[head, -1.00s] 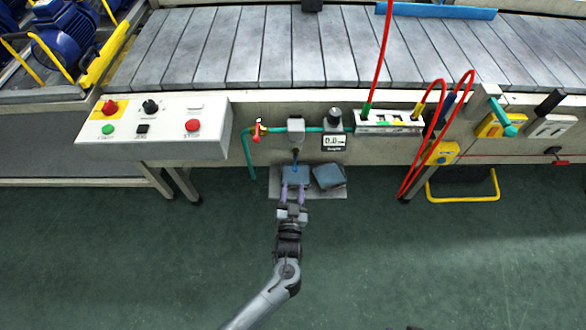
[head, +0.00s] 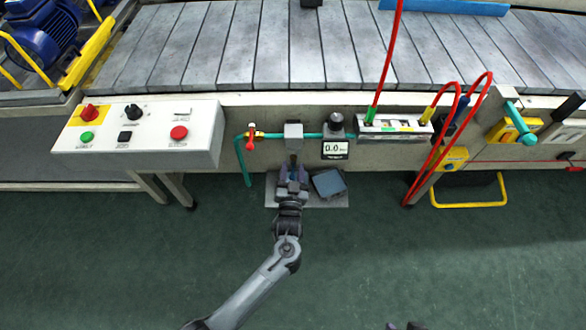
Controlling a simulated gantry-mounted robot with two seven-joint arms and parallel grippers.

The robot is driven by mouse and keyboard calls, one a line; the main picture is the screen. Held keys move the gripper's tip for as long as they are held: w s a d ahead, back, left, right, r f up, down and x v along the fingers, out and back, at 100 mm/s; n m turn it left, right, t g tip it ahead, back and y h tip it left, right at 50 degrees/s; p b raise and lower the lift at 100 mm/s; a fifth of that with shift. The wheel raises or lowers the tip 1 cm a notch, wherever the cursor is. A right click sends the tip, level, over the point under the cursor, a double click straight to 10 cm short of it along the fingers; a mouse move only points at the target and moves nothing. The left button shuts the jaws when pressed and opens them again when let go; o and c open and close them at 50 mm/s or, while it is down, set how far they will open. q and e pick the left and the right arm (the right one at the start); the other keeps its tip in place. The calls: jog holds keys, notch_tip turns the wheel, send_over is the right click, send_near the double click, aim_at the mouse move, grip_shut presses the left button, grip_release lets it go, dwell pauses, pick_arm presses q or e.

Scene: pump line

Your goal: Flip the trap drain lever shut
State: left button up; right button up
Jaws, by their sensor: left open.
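A grey trap body (head: 293,134) sits on the teal air line along the conveyor's side, between the red-handled valve and the gauge. A short dark stem shows just below it. My left gripper (head: 292,170) is directly under the trap, its purple-grey fingers pointing up toward the stem. It is open. The drain lever cannot be made out; the fingers cover that area, and I cannot tell whether they touch it.
A red-handled valve (head: 251,139) is left of the trap, a gauge with a display (head: 335,148) right of it. A grey plate (head: 335,200) with a blue pad (head: 328,182) lies below. A button box (head: 150,132) stands left; red hoses (head: 433,140) loop at right.

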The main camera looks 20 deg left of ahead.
pick_arm(q)
jog(key=shift+s, duration=0.1)
jog(key=shift+c, duration=1.1)
grip_shut()
jog(key=m+h+p, duration=0.1)
jog(key=m+h, duration=0.1)
jog(key=h, duration=0.2)
jog(key=a+m+h+p, duration=0.1)
jog(key=m+h+p, duration=0.1)
jog(key=m+h, duration=0.1)
jog(key=a+m+h+p, duration=0.1)
jog(key=m+h+p, duration=0.1)
jog(key=h, duration=0.3)
jog(key=shift+a+m+g+h, duration=0.25)
jog(key=shift+m+g+h, duration=0.05)
jog(key=shift+m, duration=0.3)
